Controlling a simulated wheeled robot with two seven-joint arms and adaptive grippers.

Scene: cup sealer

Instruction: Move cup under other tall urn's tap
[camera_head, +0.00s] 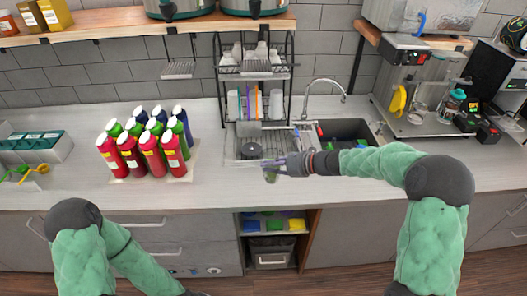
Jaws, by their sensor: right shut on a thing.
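My right gripper (275,167) is over the counter in front of the dish rack and left of the sink, its arm reaching in from the right. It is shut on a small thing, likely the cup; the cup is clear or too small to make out. Two big round vessels with dark teal bases, likely the urns, stand on the upper left shelf: one on the left (180,9) and one on the right (254,7). Their tops are cut off by the picture's edge, and I cannot make out their taps. My left gripper is out of view at the bottom.
Several red, green and blue bottles (150,150) stand on the counter at left. A black rack (284,75) with white cups stands behind my right gripper. The sink (345,132) is to its right. A machine (402,50) stands further right. Front counter is clear.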

